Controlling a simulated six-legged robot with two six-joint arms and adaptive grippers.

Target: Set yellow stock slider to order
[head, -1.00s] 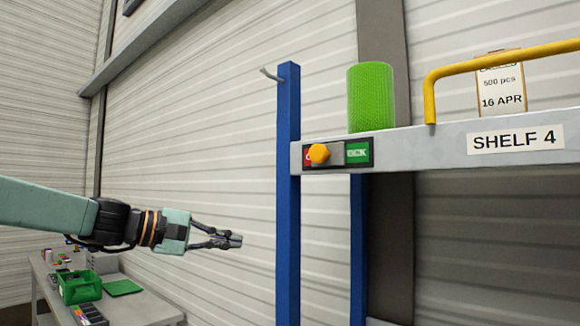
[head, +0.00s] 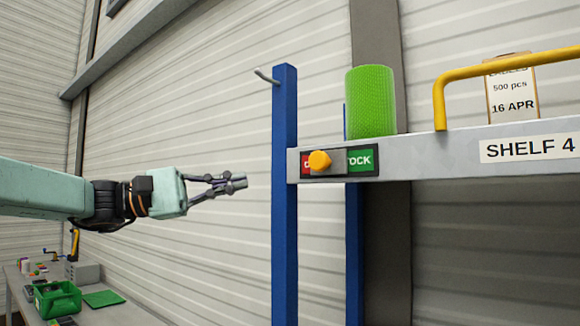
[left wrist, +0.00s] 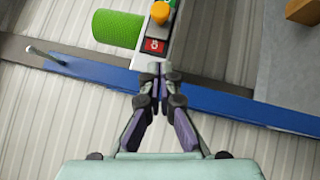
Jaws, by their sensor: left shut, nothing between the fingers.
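The yellow slider knob (head: 319,161) sits on a grey slide plate on the front edge of the shelf (head: 420,152). Red shows left of the plate with part of a letter, and green with "TOCK" shows on its right (head: 361,160). In the left wrist view the knob (left wrist: 160,13) is near the top, beside the red label (left wrist: 155,46). My left gripper (head: 238,182) is shut and empty, left of the blue post and apart from the knob. In the left wrist view its fingertips (left wrist: 154,70) point toward the shelf end. My right gripper is out of view.
A blue post (head: 285,210) with a metal hook (head: 266,77) stands between my gripper and the slider. A green mesh roll (head: 371,102) stands on the shelf behind it. A yellow handle (head: 500,68) is at right. A workbench with a green bin (head: 57,299) is lower left.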

